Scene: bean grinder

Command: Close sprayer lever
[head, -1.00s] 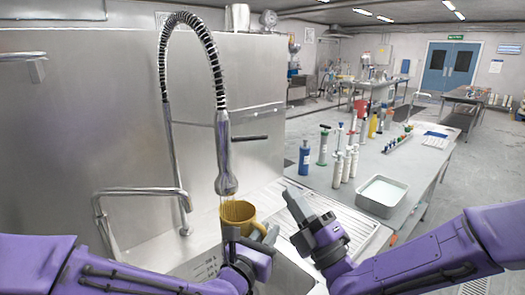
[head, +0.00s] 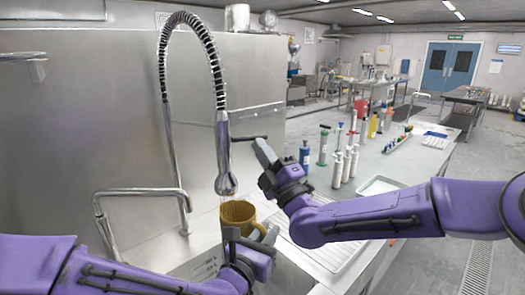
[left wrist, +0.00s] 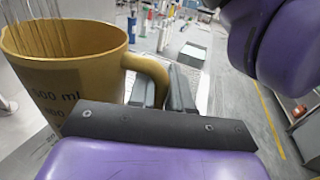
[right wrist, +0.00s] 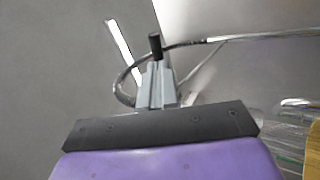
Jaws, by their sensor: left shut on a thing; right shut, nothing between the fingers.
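The steel sprayer (head: 224,160) hangs from a spring hose above the yellow mug (head: 238,213). Its dark lever (head: 250,138) sticks out to the right, roughly level. My left gripper (head: 268,238) is shut on the mug's handle, which also shows in the left wrist view (left wrist: 150,70). Thin streams of water (left wrist: 35,38) fall into the mug there. My right gripper (head: 262,150) is shut and empty, with its fingertips at the lever's outer end. In the right wrist view a dark rod end (right wrist: 155,45) shows just beyond the closed fingers (right wrist: 155,85); contact is unclear.
The sink and steel back wall (head: 90,130) lie behind and below the mug. A bent steel tap pipe (head: 140,191) stands at left. On the counter at right are a blue bottle (head: 304,158), several other bottles and a white tray (head: 378,187).

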